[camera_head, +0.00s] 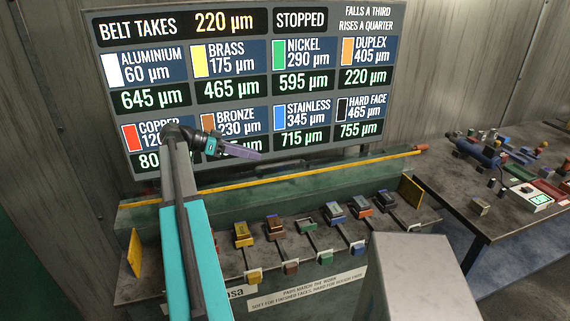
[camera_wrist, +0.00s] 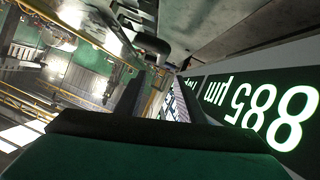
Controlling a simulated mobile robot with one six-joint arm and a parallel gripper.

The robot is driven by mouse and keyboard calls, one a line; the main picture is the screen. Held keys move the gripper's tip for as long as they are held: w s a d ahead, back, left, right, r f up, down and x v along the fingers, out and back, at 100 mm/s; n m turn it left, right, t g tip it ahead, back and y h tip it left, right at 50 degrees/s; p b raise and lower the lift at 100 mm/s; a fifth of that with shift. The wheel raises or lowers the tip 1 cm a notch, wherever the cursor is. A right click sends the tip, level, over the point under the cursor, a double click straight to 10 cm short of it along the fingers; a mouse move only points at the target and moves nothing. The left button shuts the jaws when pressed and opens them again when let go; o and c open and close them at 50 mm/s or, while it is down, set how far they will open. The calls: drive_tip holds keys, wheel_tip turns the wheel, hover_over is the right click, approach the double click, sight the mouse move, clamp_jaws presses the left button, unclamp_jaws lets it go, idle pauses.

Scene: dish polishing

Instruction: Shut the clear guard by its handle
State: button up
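The guard (camera_head: 335,182) looks like a see-through greenish panel under a long yellow edge bar, behind the row of blocks on the bench. A dark, low handle-like bar (camera_head: 283,167) shows near the middle of that yellow edge. I cannot tell how far the guard is open. My gripper (camera_head: 252,155) is in front of the lower left of the board, above and left of the handle and apart from it. Its fingers point right and nothing shows in them. In the wrist view a dark green shape fills the bottom.
The display board (camera_head: 245,90) stands behind, reading STOPPED; its digits are close in the wrist view (camera_wrist: 265,115). Several coloured blocks (camera_head: 335,212) line the bench, between yellow end plates (camera_head: 411,190). A side table (camera_head: 470,200) with tools stands right.

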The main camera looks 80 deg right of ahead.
drive_tip(key=shift+w+a, duration=0.1)
drive_tip(key=shift+w, duration=0.1)
drive_tip(key=p, duration=0.5)
hover_over(285, 182)
drive_tip(key=w+d, duration=0.3)
drive_tip(key=d, duration=0.2)
wheel_tip(285, 182, down, 4)
drive_tip(key=shift+s+r, duration=0.1)
drive_tip(key=shift+s+d+f, duration=0.15)
drive_tip(key=shift+s+f, duration=0.15)
drive_tip(key=shift+s, duration=0.15)
clamp_jaws()
